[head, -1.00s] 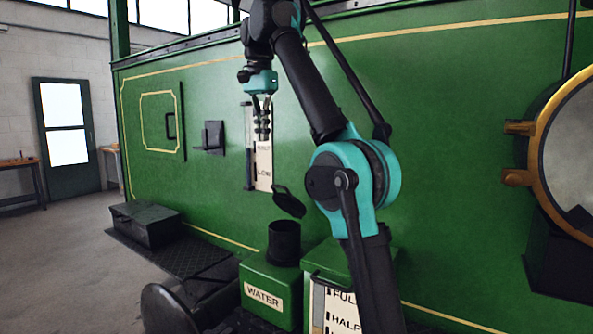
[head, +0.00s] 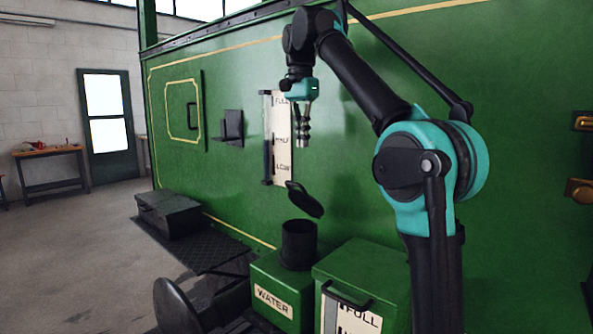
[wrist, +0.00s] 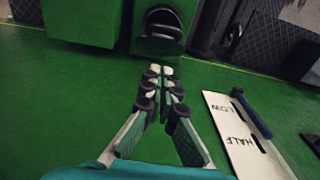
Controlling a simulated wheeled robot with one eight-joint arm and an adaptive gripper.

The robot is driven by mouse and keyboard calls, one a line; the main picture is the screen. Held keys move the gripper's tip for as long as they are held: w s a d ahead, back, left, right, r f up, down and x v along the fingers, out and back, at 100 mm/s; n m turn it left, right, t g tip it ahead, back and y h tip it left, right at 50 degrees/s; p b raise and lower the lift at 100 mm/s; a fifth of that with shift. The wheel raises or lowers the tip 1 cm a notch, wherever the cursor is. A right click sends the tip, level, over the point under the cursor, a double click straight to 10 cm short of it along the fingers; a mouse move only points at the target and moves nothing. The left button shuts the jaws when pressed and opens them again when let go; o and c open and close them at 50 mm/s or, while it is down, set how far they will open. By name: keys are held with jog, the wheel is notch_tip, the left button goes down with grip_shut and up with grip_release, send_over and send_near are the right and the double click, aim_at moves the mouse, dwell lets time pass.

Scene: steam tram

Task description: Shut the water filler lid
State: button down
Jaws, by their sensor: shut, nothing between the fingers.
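The water filler is a black upright pipe (head: 299,244) on a green box marked WATER (head: 273,297). Its black round lid (head: 304,199) stands raised and tilted above the pipe, so the filler is open. In the wrist view the lid (wrist: 160,24) shows at the top centre, beyond my fingertips. My gripper (head: 304,142) points down, shut and empty, above the lid and apart from it, in front of the green wall. In the wrist view its fingertips (wrist: 160,72) are together.
A level gauge (head: 281,140) marked FULL, HALF and LOW is on the wall just left of my gripper. A second green box (head: 362,268) with a handle stands right of the filler. A black chest (head: 170,213) and a bracket (head: 230,128) are farther left.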

notch_tip(320, 180, down, 8)
jog(key=s+a, duration=0.1)
jog(key=s, duration=0.1)
jog(key=shift+a+f, duration=0.25)
jog(key=shift+a, duration=0.05)
jog(key=s+a+f+t+h, duration=0.2)
jog(key=s+a+f+t, duration=0.1)
jog(key=f, duration=0.4)
jog(key=s+a+f+t+h, duration=0.2)
jog(key=s+a+f, duration=0.1)
jog(key=f, duration=0.4)
jog(key=shift+s+t+h, duration=0.3)
jog(key=shift+s+t, duration=0.1)
jog(key=shift+s, duration=0.45)
dwell(0.5)
